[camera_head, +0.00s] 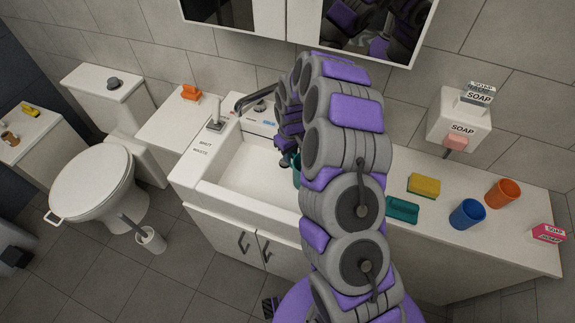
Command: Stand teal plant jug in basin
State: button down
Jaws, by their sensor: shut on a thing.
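The white basin (244,168) is set into the counter in the middle of the view, with a dark tap at its back edge. My gripper (287,158) is over the right part of the basin, mostly hidden by my own purple and grey arm. It is shut on the teal plant jug (296,172), of which only a narrow teal strip shows beside the arm. The jug's base is hidden, so I cannot tell whether it touches the basin floor or how upright it is.
Right of the basin, the counter holds a teal dish-like object (402,209), a yellow sponge (424,186), a blue cup (467,214), an orange cup (502,194) and a pink soap box (548,233). A toilet (92,182) stands left. The basin's left part is clear.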

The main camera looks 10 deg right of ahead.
aim_at(301, 169)
jog(key=shift+d+f, duration=0.15)
jog(key=shift+f, duration=0.65)
notch_tip(301, 169, down, 3)
jog(key=shift+r+b, duration=0.1)
jog(key=shift+b, duration=0.4)
jog(key=shift+a, duration=0.3)
jog(key=c, duration=1.1)
grip_release()
jog(key=shift+d, duration=0.15)
